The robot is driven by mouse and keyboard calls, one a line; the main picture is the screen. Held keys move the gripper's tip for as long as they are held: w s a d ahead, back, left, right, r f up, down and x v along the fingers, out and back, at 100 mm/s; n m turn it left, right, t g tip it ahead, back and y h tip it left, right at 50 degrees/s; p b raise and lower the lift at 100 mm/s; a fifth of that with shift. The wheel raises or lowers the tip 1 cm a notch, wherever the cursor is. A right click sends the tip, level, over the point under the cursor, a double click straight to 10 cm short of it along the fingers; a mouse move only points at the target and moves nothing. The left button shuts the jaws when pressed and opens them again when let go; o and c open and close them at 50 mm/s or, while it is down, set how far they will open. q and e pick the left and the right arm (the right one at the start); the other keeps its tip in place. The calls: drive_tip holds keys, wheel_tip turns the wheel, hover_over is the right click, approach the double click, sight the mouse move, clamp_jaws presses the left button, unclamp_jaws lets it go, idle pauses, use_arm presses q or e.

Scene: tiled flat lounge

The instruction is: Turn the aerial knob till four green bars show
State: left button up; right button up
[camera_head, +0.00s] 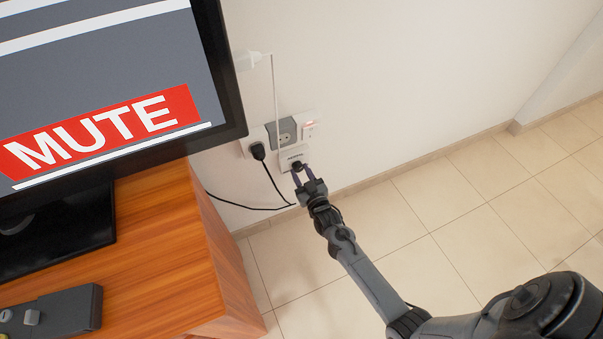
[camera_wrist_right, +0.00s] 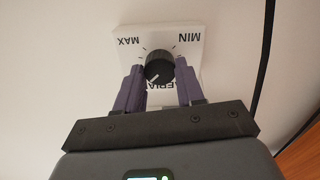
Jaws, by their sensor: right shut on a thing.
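The aerial knob is a round black knob (camera_wrist_right: 159,68) on a white wall plate (camera_wrist_right: 190,62), marked MIN and MAX, upside down in the right wrist view. The plate also shows in the head view (camera_head: 288,154). My right gripper (camera_head: 298,169) is shut on the knob, with one purple finger on each side; it fills the lower right wrist view (camera_wrist_right: 160,80). The knob's pointer direction is hard to make out. The television screen (camera_head: 110,65) shows a red MUTE banner and white stripes on grey; its upper part is cut off. My left gripper is out of view.
Beside the plate are a grey socket (camera_head: 287,130), a black plug (camera_head: 258,150) with a cable, and a white cable (camera_head: 274,85). A wooden cabinet (camera_head: 160,250) stands left, carrying a dark grey device (camera_head: 62,312). The tiled floor (camera_head: 450,220) at right is clear.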

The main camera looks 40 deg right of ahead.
drive_tip(key=shift+r+m+p, duration=0.2)
drive_tip(key=shift+m+p, duration=0.5)
drive_tip(key=shift+m, duration=0.1)
drive_tip(key=m+p, duration=0.2)
drive_tip(key=m, duration=0.1)
drive_tip(key=m+p, duration=0.1)
drive_tip(key=m, duration=0.2)
drive_tip(key=shift+m+p, duration=0.4)
drive_tip(key=shift+f+m+p, duration=0.1)
drive_tip(key=shift+m+p, duration=0.3)
drive_tip(key=shift+m, duration=1.1)
drive_tip(key=o, duration=1)
drive_tip(key=shift+o, duration=0.2)
